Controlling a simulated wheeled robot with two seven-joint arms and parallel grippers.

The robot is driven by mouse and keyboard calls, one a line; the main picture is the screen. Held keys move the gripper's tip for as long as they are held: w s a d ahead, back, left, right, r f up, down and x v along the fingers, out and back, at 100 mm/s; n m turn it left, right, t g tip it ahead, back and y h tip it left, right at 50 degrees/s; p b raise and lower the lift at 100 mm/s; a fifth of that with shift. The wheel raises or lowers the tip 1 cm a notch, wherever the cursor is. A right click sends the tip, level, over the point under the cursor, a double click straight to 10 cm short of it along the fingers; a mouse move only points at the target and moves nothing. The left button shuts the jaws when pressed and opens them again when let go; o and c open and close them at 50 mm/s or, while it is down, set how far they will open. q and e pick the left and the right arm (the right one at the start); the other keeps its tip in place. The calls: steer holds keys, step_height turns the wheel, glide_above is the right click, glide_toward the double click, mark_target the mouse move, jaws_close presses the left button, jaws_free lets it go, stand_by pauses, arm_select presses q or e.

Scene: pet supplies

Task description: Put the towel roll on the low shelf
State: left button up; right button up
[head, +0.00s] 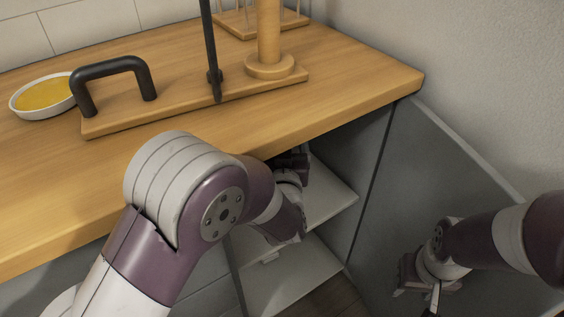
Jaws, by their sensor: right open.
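I cannot make out a towel roll in the head view. The open cabinet under the counter shows an upper shelf board (332,193) and a low shelf (300,277), both pale grey. The visible part of the low shelf is mostly bare, with a small pale piece at its back edge. My left arm reaches across the counter's front edge to the cabinet opening. My left gripper is mostly hidden by its own wrist, so its jaws are unclear. My right gripper (418,288) is open and low at the right, apart from the shelves, in front of a grey panel.
The wooden counter (350,85) holds a white bowl (42,96) with yellow contents, a wooden board (180,105) with black handles, and a wooden post (268,30) on a round base. A grey panel (440,170), apparently an open door, stands right of the cabinet.

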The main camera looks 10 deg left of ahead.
arm_select(q)
step_height(320, 180, down, 4)
steer(key=shift+b, duration=1.05)
steer(key=shift+f, duration=0.15)
steer(key=o, duration=1.4)
